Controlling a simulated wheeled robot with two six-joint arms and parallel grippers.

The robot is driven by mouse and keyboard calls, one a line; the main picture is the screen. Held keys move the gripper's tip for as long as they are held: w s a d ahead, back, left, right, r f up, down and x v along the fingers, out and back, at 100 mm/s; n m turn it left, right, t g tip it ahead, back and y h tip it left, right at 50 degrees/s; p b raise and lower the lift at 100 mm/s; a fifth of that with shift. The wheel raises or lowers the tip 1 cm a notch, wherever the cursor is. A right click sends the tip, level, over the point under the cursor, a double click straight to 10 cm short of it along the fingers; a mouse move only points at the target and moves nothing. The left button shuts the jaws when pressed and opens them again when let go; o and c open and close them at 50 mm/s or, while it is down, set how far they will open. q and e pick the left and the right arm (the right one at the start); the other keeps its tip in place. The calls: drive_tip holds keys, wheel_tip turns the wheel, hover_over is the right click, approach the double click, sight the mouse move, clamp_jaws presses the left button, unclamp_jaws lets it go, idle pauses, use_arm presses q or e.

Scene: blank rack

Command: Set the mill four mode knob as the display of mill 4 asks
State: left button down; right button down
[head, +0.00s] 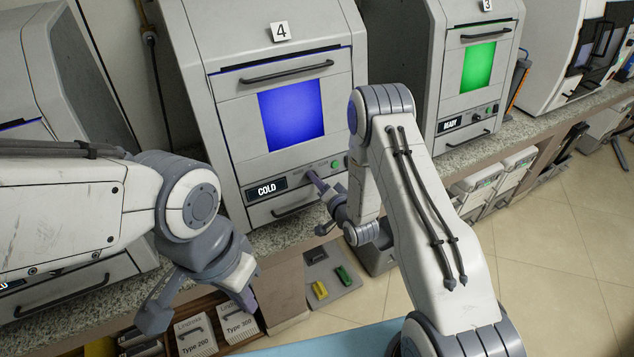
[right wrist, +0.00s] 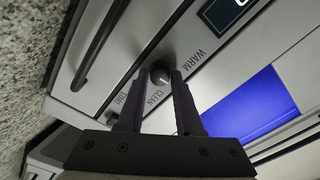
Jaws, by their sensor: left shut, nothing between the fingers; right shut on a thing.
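Mill 4 (head: 226,92) has a blue-lit window (head: 291,115) and a small dark display (head: 266,189) that reads COLD. In the right wrist view, its round dark mode knob (right wrist: 160,73) sits on the pale panel, with WARM and CLEAN lettered around it. My right gripper (head: 313,178) is shut on the knob; its two fingers (right wrist: 160,85) lie on either side of it. The knob's pointer direction is not clear to me. My left gripper (head: 250,302) is shut and empty, low in front of the counter, above the boxes.
A green button (head: 336,163) is right of the knob, and a bar handle (head: 295,207) is below. Mill 3 (head: 468,55), showing READY, stands to the right. Labelled boxes (head: 195,337) and a grey tray with yellow and green blocks (head: 343,276) lie below the counter.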

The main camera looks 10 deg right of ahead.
drive_tip(key=shift+n+b, duration=4.4)
drive_tip(key=shift+n, duration=1.2)
drive_tip(key=c, duration=0.6)
unclamp_jaws()
